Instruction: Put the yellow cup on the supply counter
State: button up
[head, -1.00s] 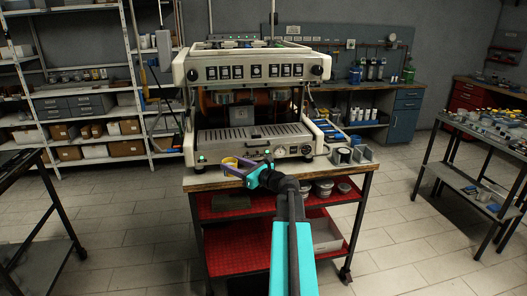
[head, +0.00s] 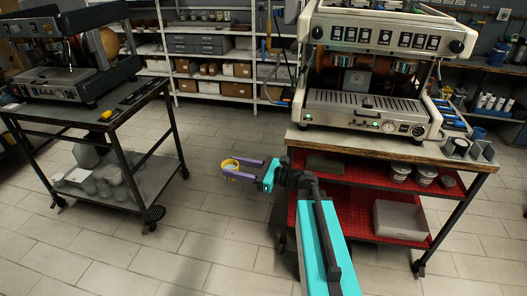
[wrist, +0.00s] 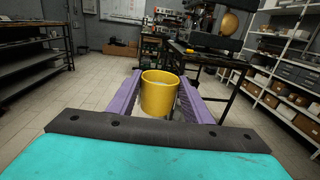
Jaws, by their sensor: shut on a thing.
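The yellow cup (head: 230,164) is held out over the open floor, to the left of the espresso machine cart. My gripper (head: 234,170), with purple fingers, is shut on it. In the wrist view the cup (wrist: 159,97) stands upright between the two purple fingers, one on each side, its open rim facing up. A work counter (head: 507,116) with white cylinders on it shows at the right edge of the head view, partly cut off. I cannot tell whether it is the supply counter.
The machine cart (head: 390,150), with a wooden top and red shelves, stands right of my arm. A dark table (head: 125,105) with another machine stands at the left. Shelving (head: 215,63) lines the back. Tiled floor (head: 200,130) is clear between them.

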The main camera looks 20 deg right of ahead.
jog(key=shift+n+g+y, duration=0.6)
jog(key=shift+g, duration=0.1)
jog(key=a, duration=0.1)
jog(key=s+a, duration=0.1)
jog(key=a, duration=0.3)
jog(key=shift+s+f, duration=0.15)
jog(key=shift+s, duration=0.2)
jog(key=shift+d, duration=0.2)
